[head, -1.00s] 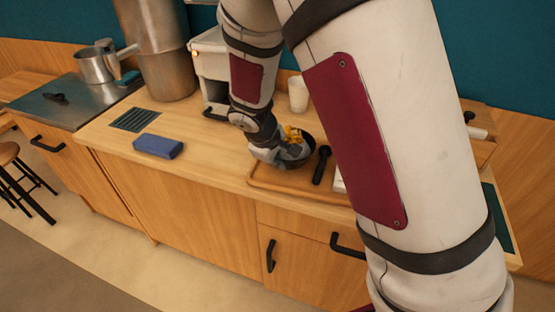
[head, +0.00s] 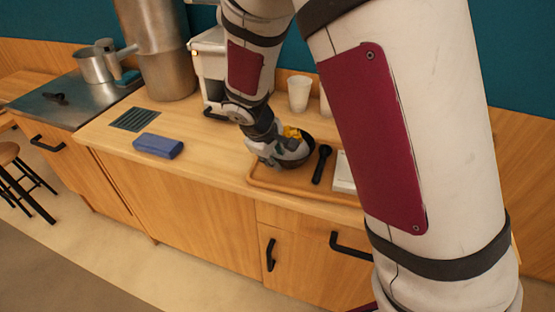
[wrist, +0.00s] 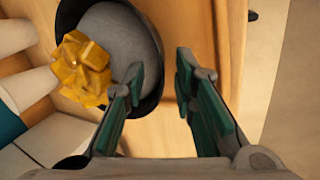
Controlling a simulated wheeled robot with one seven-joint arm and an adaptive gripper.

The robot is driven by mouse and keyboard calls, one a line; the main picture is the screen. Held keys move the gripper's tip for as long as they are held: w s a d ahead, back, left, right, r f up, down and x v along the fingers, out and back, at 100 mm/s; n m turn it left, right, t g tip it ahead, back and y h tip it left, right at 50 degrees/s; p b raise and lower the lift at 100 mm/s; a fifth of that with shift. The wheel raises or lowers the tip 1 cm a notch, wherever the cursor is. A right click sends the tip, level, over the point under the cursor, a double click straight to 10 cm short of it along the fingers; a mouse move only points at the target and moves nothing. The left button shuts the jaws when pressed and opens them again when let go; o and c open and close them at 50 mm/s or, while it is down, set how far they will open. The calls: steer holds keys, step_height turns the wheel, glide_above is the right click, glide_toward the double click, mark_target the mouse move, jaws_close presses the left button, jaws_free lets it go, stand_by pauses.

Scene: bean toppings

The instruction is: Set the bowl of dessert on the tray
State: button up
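The dark bowl (head: 308,140) holds yellow chunks (head: 292,132) and stands on the wooden tray (head: 295,183), near the tray's left end. In the wrist view the bowl (wrist: 157,62) shows grey contents and a pile of yellow chunks (wrist: 84,68) towards its left side. My gripper (wrist: 158,70) is open at the bowl's right edge in that view. One finger is over the inside of the bowl and the other is outside, with a gap around the rim. In the head view my gripper (head: 275,155) partly hides the bowl.
A black spoon-like utensil (head: 322,164) and a white box (head: 344,172) are right of the bowl on the tray. A white cup (head: 299,94) stands behind it. A blue block (head: 158,145) lies on the counter at left, with clear counter between. My arm hides the right side.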

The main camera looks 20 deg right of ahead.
steer(key=v, duration=1)
steer(key=s+d+r+m+y, duration=0.1)
steer(key=s+d+r+m, duration=0.15)
steer(key=s+r, duration=0.3)
steer(key=s+d+r+m+y, duration=0.1)
steer(key=s+d+r+m, duration=0.1)
steer(key=s+d+r, duration=0.3)
steer(key=s+r+m+y, duration=0.1)
steer(key=s+m, duration=0.3)
steer(key=s, duration=1.1)
steer(key=shift+s+a+r+t+y+p, duration=0.2)
steer(key=shift+s+t+y+p, duration=0.1)
steer(key=shift+s, duration=0.05)
steer(key=shift+r+p, duration=0.3)
steer(key=shift+r, duration=0.1)
